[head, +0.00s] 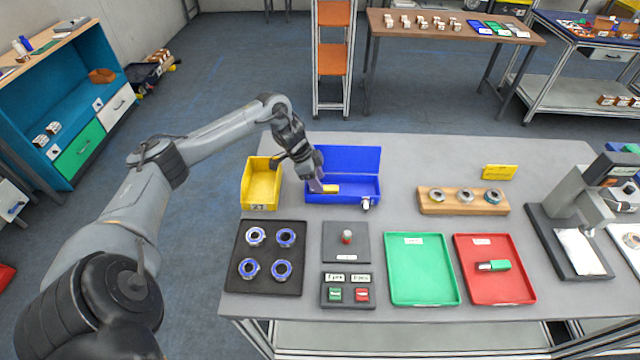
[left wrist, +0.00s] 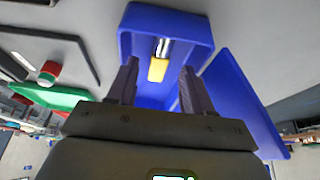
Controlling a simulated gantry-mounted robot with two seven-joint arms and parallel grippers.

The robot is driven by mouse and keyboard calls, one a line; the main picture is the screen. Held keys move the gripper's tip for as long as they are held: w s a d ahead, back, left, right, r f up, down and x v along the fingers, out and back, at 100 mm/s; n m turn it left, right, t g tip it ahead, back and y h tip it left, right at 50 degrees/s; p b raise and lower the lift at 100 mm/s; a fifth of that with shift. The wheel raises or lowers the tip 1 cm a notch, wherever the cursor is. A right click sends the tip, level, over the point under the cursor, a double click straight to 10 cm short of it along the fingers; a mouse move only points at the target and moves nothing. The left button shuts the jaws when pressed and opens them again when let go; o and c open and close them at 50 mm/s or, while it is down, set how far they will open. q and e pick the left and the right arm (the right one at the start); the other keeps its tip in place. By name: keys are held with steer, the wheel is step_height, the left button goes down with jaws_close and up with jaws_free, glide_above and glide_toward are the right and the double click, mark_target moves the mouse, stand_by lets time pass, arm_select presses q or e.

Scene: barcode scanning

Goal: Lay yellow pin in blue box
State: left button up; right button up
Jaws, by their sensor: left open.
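The blue box (head: 362,160) stands on the table behind the grey pads, and its inside also shows in the left wrist view (left wrist: 195,25). The yellow pin (head: 331,188) lies inside the box. In the left wrist view the pin (left wrist: 158,68) shows a yellow part and a silvery part. My left gripper (head: 318,187) reaches over the left part of the box, close to the pin. In the left wrist view its two fingers (left wrist: 157,85) are apart, with the pin in the gap beyond their tips, not gripped. My right gripper is not in view.
A yellow bin (head: 262,184) stands just left of the box. A black tray with blue-rimmed rings (head: 265,290), a green tray (head: 423,270) and a red tray (head: 497,285) fill the front. A wooden holder (head: 463,208) stands at right.

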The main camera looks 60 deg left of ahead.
arm_select(q)
steer(key=v, duration=0.9)
steer(key=shift+r, duration=0.25)
steer(key=shift+a, duration=0.1)
